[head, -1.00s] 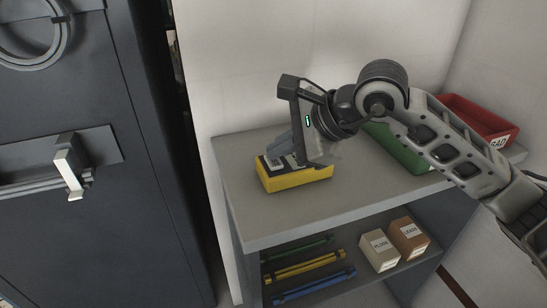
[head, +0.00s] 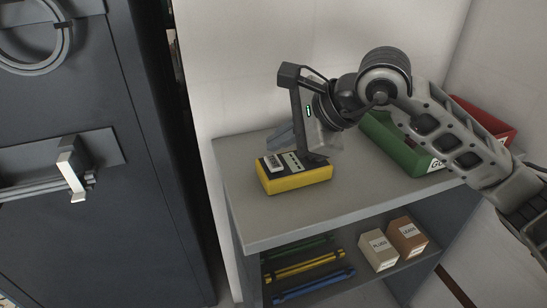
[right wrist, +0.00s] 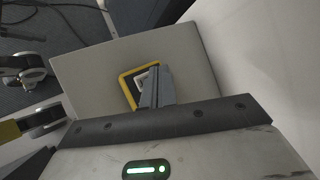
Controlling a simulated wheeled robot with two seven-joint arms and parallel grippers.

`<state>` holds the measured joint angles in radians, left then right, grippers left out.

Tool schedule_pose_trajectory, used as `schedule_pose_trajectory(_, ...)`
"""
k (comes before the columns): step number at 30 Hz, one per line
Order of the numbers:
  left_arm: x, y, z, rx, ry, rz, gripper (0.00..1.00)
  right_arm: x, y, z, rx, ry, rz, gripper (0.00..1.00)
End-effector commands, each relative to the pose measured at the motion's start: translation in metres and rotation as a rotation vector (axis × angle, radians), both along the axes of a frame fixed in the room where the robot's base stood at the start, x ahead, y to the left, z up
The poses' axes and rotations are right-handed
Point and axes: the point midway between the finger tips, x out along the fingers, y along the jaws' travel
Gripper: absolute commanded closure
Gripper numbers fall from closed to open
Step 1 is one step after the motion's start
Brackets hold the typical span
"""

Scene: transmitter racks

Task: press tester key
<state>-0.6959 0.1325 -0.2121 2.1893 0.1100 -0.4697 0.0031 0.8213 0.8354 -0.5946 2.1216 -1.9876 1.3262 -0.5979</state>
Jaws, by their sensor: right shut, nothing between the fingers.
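The tester (head: 296,181) is a yellow box with a dark top face, lying on the grey bench top. A pale block or display (head: 274,164) and a light strip show on its top face. In the right wrist view the tester's yellow rim (right wrist: 126,78) shows behind the fingers, which cover part of its face. My right gripper (head: 277,143) is shut and empty, just above the tester's far side; it also shows in the right wrist view (right wrist: 155,80). A gap seems to separate fingertips and tester, but contact is hard to judge. My left gripper is out of view.
A green bin (head: 405,152) and a red bin (head: 488,122) stand on the right of the bench (head: 235,205). The shelf below holds boxes marked plugs (head: 378,250) and leads (head: 407,238), and coloured bars (head: 305,267). A dark cabinet (head: 110,220) stands left.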

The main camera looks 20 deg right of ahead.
Motion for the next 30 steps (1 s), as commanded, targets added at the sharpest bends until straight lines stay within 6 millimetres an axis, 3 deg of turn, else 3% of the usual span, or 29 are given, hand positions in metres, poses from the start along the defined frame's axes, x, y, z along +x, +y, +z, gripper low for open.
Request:
schedule_pose_trajectory(12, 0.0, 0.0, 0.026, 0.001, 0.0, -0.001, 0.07, 0.0, 0.0, 0.042, 0.001, 0.0, 0.001, 1.0)
schedule_pose_trajectory(30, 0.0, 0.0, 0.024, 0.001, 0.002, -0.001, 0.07, 0.0, 0.0, 0.041, 0.001, 0.0, 0.001, 1.0)
